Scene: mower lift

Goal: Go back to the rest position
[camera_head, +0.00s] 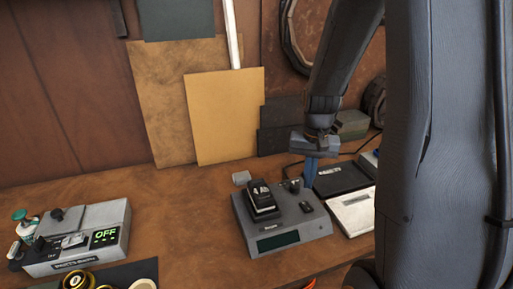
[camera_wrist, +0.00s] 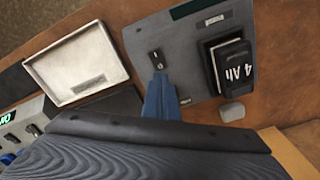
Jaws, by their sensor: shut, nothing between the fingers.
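My gripper (camera_head: 311,174) shows in the head view with its blue fingers pointing down, shut and empty. It hangs over the back right edge of a grey charger-like unit (camera_head: 284,237). In the wrist view the closed fingers (camera_wrist: 160,97) point at the same unit (camera_wrist: 190,42), close to a small black switch on it; I cannot tell whether they touch it. A black battery marked 4 Ah (camera_head: 262,198) sits on the unit, and it also shows in the wrist view (camera_wrist: 233,64).
On the wooden bench (camera_head: 180,240), a control box with a green OFF display (camera_head: 80,238) stands at the left. A white tray (camera_head: 354,211) and a black case (camera_head: 341,178) lie right of the charger. Boards (camera_head: 226,115) lean on the wall behind.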

